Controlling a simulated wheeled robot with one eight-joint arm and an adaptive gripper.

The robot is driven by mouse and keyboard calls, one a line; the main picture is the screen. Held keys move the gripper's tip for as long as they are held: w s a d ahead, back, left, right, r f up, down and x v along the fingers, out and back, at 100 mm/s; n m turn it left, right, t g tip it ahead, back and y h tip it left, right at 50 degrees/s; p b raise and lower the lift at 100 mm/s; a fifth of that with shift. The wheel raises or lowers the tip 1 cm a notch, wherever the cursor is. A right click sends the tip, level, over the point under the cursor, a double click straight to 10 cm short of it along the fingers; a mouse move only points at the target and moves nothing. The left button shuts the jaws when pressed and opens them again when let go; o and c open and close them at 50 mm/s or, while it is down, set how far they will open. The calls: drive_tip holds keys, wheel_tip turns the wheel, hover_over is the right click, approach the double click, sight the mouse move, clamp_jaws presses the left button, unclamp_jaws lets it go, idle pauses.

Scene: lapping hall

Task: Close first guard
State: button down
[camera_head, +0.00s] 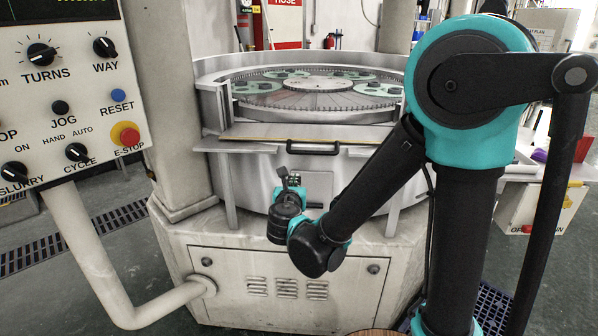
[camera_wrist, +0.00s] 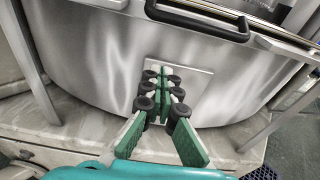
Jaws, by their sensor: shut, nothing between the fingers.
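A control panel (camera_head: 70,90) with knobs and a red E-stop stands close at left on a bent pipe arm (camera_head: 95,265). Steel posts (camera_head: 229,190) flank the drum. The vented stone-coloured base (camera_head: 285,270) juts out below.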

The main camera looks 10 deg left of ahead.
sight(298, 165)
drive_tip(key=w, duration=0.3)
drive_tip(key=w+f, duration=0.1)
drive_tip(key=w, duration=0.4)
drive_tip(key=shift+w+a+f, duration=0.15)
drive_tip(key=shift+w, duration=0.2)
drive_tip(key=shift+w+r, duration=0.2)
drive_tip(key=shift+s+r, duration=0.25)
drive_tip(key=shift+r, duration=0.65)
drive_tip(key=shift+s+r, duration=0.2)
drive_tip(key=shift+r, duration=0.65)
drive_tip(key=shift+r, duration=0.15)
